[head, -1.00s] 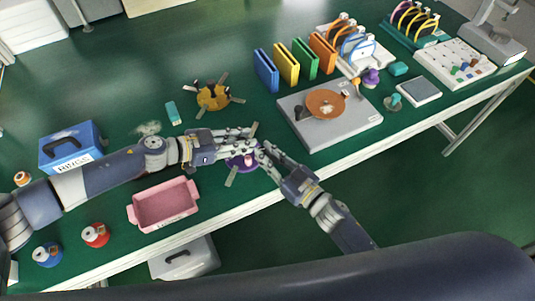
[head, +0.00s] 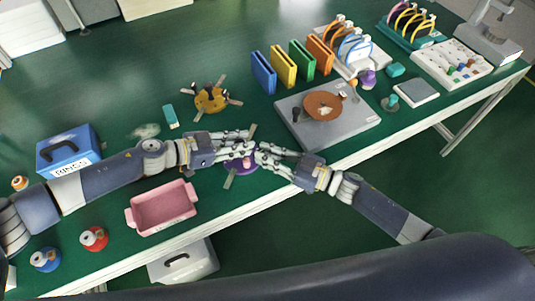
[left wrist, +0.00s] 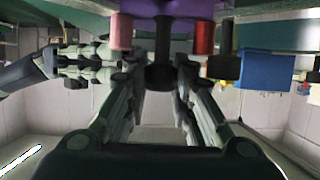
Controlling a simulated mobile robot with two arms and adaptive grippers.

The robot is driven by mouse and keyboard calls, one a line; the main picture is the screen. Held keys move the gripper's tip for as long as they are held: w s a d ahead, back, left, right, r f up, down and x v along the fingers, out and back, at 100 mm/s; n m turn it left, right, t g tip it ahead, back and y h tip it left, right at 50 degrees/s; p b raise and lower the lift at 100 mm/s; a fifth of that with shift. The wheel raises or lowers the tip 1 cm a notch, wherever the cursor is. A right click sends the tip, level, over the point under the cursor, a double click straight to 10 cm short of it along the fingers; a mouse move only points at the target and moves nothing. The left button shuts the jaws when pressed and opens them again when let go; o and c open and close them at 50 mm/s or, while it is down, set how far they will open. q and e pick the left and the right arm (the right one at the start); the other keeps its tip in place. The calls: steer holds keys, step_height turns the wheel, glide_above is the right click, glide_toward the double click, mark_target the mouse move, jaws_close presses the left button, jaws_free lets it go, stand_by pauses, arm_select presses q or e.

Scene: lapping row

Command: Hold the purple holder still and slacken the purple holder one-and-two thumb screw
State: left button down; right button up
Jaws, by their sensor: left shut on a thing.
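The purple holder (head: 240,167) lies on the green bench near its front edge, partly hidden by both grippers. My left gripper (head: 250,142) reaches it from the left and is shut on it. In the left wrist view the purple body (left wrist: 178,9) is at the top, and the fingers (left wrist: 160,85) flank a dark post under it. A pink cylinder (left wrist: 122,32) and a red one (left wrist: 204,36) show beside the post. My right gripper (head: 260,157) comes from the right, its fingers apart, close beside the holder. I cannot make out the one-and-two thumb screw.
A pink tray (head: 163,226) stands left of the holder, and a grey plate with a copper disc (head: 330,133) stands right. A yellow holder (head: 210,98) lies behind. A blue box (head: 68,148) is at the left. The bench's front edge is close to both grippers.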

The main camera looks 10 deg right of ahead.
steer(key=shift+o, duration=0.7)
steer(key=shift+s+d, duration=0.1)
steer(key=v, duration=1.1)
steer(key=shift+s+d, duration=0.2)
steer(key=shift+d, duration=0.1)
